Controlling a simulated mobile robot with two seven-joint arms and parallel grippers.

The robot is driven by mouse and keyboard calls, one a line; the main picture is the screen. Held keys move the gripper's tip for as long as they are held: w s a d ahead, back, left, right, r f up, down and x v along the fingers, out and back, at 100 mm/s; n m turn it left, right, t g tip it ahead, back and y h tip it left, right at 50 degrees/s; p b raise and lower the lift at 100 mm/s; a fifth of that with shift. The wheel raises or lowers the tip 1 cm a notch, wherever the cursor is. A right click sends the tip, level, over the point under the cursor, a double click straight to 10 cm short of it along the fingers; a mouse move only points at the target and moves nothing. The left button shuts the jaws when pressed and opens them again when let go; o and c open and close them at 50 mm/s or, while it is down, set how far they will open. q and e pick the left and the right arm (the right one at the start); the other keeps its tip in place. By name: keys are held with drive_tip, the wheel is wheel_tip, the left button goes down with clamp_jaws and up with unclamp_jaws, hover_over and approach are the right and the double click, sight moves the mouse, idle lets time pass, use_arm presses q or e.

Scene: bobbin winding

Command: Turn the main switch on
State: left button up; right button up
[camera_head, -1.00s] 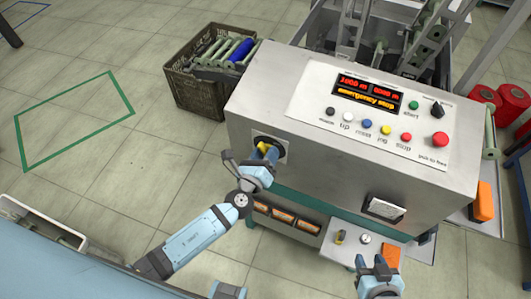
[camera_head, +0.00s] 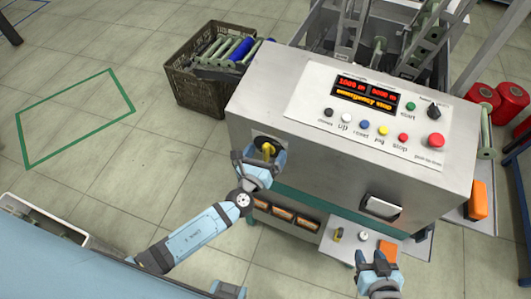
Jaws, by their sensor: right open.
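The main switch (camera_head: 268,149) is a yellow handle on a dark plate, at the left of the grey machine's (camera_head: 345,190) front face. My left gripper (camera_head: 259,157) is right in front of it, fingers apart, one on each side of the handle as seen from here. I cannot tell whether a finger touches the handle. The gripper hides the lower part of the switch. My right gripper (camera_head: 371,258) is open and empty, low in front of the machine near a small shelf.
The machine's top panel holds a lit red and yellow display (camera_head: 367,93), several coloured buttons and a red emergency stop knob (camera_head: 436,140). A dark crate (camera_head: 190,88) of bobbins stands behind left. The shelf (camera_head: 340,252) carries an orange block (camera_head: 387,248). The left floor is clear.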

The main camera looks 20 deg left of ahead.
idle(0.4)
use_arm(q)
drive_tip(key=s+a, duration=0.1)
drive_tip(key=s, duration=0.8)
drive_tip(key=shift+b, duration=0.35)
drive_tip(key=s+a+n+g+p, duration=0.1)
drive_tip(key=s+n+g, duration=0.1)
drive_tip(key=n, duration=0.8)
drive_tip(key=s+a+f+n+g+p, duration=0.1)
drive_tip(key=s+n, duration=0.4)
drive_tip(key=n, duration=0.6)
drive_tip(key=s+a+f+n+g+h+p, duration=0.1)
drive_tip(key=s+a+n+g, duration=0.1)
drive_tip(key=n, duration=0.8)
drive_tip(key=shift+s+a+n+g, duration=0.3)
drive_tip(key=shift+s+g, duration=0.4)
drive_tip(key=shift+g, duration=0.2)
